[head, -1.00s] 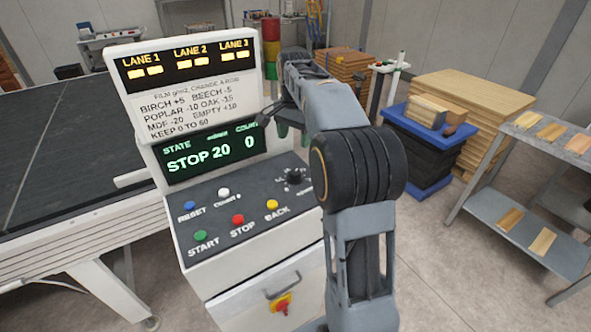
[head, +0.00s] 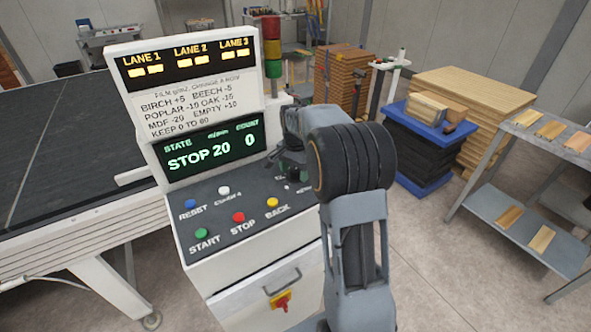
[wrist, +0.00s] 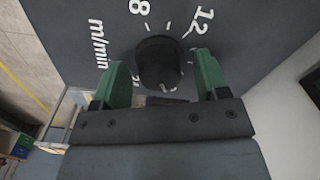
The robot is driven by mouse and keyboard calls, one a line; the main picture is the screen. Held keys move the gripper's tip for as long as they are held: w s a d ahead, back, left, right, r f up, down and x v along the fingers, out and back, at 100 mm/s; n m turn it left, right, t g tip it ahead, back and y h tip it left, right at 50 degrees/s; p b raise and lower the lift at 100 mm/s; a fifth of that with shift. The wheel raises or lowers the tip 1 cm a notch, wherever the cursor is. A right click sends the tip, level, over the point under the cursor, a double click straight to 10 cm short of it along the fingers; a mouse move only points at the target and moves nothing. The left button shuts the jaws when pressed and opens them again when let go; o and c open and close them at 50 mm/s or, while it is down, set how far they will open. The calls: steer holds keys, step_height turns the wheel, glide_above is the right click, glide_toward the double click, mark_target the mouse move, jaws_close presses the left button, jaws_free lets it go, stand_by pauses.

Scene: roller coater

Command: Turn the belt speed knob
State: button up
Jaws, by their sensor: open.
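The belt speed knob (wrist: 158,63) is a black round knob on the dark panel, with a printed scale showing 8 and 12 and the label m/min. In the wrist view my gripper (wrist: 160,80) is open, with one green finger on each side of the knob. I cannot tell whether either finger touches it. The display (head: 209,151) reads STOP 20 and a count of 0.
The control panel also holds blue (head: 190,204), white (head: 223,190), green (head: 201,233), red (head: 238,217) and yellow (head: 272,202) buttons, left of my arm. A sign board (head: 187,75) stands above the display. A blue tray (head: 432,118) and metal shelves (head: 530,205) are to the right.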

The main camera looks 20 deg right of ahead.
steer(key=c, duration=0.9)
steer(key=shift+n, duration=0.3)
steer(key=n, duration=0.5)
steer(key=shift+n, duration=0.3)
steer(key=n, duration=0.5)
steer(key=shift+n, duration=0.4)
steer(key=o, duration=0.9)
